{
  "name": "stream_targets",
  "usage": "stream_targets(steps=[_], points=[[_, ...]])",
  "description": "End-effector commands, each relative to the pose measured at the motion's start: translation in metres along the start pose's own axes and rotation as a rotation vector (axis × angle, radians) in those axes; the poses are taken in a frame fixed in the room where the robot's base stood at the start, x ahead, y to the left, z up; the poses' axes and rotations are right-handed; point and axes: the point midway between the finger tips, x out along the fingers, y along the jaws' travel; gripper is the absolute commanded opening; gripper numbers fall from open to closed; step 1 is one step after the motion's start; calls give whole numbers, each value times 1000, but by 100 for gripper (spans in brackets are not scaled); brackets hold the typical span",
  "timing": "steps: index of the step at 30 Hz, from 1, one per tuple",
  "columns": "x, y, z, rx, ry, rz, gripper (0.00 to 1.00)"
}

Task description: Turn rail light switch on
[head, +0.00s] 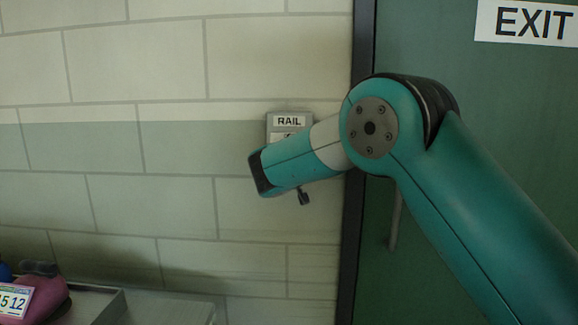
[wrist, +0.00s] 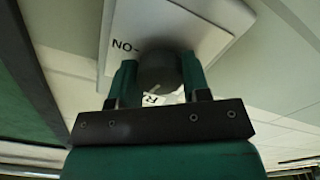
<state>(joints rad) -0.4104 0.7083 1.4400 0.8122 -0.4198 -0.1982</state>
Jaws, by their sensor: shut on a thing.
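The rail light switch (head: 289,121) is a grey box on the wall with a white "RAIL" label, left of the door. My arm covers its lower part in the head view. In the wrist view its pale plate (wrist: 185,22) shows upside-down "ON" lettering at the left of a round dark knob (wrist: 158,72). My gripper (wrist: 158,64) has its two green fingers on either side of the knob, shut on it. Part of another letter shows below the knob.
A green door (head: 470,110) with an EXIT sign (head: 526,22) and a dark frame stands right of the switch. A metal table or tray (head: 150,306) is at the lower left, with a pink bag (head: 52,300) bearing a number tag. The block wall around the switch is bare.

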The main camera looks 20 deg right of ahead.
Motion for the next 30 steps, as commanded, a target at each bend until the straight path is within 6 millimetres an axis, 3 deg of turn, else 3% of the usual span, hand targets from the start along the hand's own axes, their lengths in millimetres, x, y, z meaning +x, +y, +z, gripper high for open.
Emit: stream_targets(steps=[2, 30], points=[[0, -4, 7, 66, 4, 4, 20], [0, -2, 3, 957, 5, 1, 20]])
